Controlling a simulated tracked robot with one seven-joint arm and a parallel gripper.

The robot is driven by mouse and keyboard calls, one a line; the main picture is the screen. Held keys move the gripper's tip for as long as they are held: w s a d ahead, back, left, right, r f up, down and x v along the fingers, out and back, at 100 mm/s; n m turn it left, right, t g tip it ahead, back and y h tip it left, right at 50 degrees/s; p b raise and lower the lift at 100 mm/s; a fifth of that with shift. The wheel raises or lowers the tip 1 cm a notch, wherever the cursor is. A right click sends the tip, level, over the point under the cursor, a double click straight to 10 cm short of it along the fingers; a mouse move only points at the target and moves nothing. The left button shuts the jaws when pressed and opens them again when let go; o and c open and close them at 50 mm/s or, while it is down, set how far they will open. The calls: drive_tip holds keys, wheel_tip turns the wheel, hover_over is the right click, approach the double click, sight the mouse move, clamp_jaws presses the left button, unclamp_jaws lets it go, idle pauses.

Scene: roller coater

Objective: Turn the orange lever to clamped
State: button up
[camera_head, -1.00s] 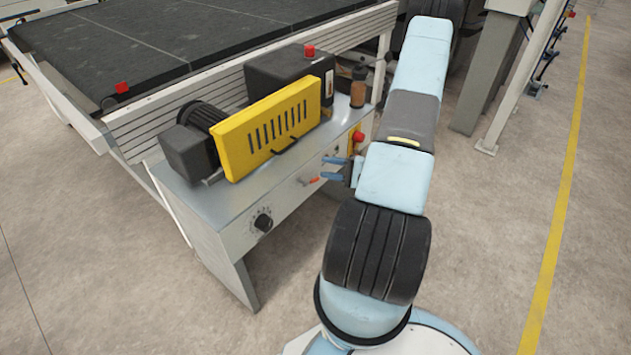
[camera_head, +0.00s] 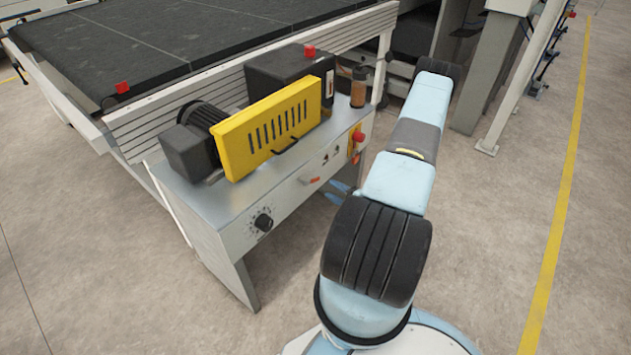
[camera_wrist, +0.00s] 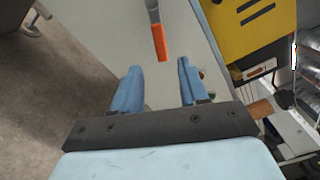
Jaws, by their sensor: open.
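The orange lever (camera_head: 311,180) sits on the grey front panel of the machine, below the yellow guard. In the wrist view the lever (camera_wrist: 159,42) shows its orange grip on a grey metal arm, ahead of my gripper and apart from it. My gripper (camera_wrist: 157,80) has its two blue fingers spread, with nothing between them; the lever's grip lies beyond the fingertips, roughly in line with the gap. In the head view my gripper (camera_head: 338,192) is mostly hidden by my arm, with a bit of blue showing low in front of the panel.
The yellow guard (camera_head: 262,130) and black motor (camera_head: 190,145) stand on the machine's top. A black knob (camera_head: 263,222) is on the panel left of the lever, and a red button (camera_head: 358,136) is to its right. Open floor lies at right.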

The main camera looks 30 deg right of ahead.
sight(317, 181)
drive_tip(key=x, duration=0.8)
drive_tip(key=shift+w+a, duration=0.15)
drive_tip(key=shift+w, duration=0.2)
drive_tip(key=shift+c, duration=0.4)
clamp_jaws()
